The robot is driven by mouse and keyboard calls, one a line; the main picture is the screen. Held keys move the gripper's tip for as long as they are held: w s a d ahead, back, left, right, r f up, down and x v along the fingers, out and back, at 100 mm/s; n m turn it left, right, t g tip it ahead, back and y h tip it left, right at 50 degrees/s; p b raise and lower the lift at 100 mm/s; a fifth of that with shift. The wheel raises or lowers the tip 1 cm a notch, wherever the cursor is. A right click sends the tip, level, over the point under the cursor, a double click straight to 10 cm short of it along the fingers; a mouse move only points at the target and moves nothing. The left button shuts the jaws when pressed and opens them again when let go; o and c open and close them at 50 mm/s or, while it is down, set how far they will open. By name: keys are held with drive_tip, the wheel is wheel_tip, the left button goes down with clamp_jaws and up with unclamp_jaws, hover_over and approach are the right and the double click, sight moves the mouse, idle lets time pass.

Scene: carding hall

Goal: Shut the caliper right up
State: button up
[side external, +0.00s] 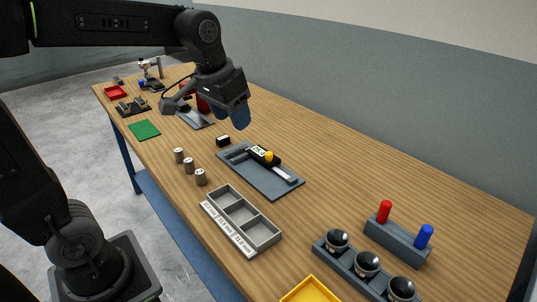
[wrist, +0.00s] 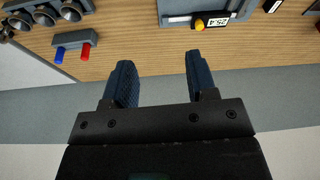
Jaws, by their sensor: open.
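The caliper (side external: 264,156) lies on a grey mat (side external: 258,178) on the bench in the side view. It has a black slider with a small display, a yellow knob (side external: 268,156) and a pale beam running out to the lower right. In the wrist view, its display (wrist: 217,22) and the yellow knob (wrist: 200,25) show at the top edge; the digits look like 25.4, upside down. The gap at its jaws is too small to make out. My gripper (side external: 232,116) is open and empty above the bench, beyond the caliper. Its two fingers (wrist: 159,80) are apart in the wrist view.
A small black block (side external: 223,141) sits beside the mat. Several metal cylinders (side external: 189,165) and a grey compartment tray (side external: 240,219) stand nearer. A holder with red and blue pegs (side external: 398,240) and a rack of dark cups (side external: 367,264) are at the right.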

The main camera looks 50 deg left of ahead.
drive_tip(key=w+a+f+g, duration=0.25)
drive_tip(key=w+a, duration=0.25)
drive_tip(key=w, duration=0.6)
drive_tip(key=n+g, duration=0.1)
drive_tip(key=n, duration=0.1)
approach(269, 153)
drive_tip(key=f, duration=1)
drive_tip(key=shift+w+a+f, duration=0.1)
drive_tip(key=shift+a+f, duration=0.05)
drive_tip(key=shift+a, duration=0.05)
clamp_jaws()
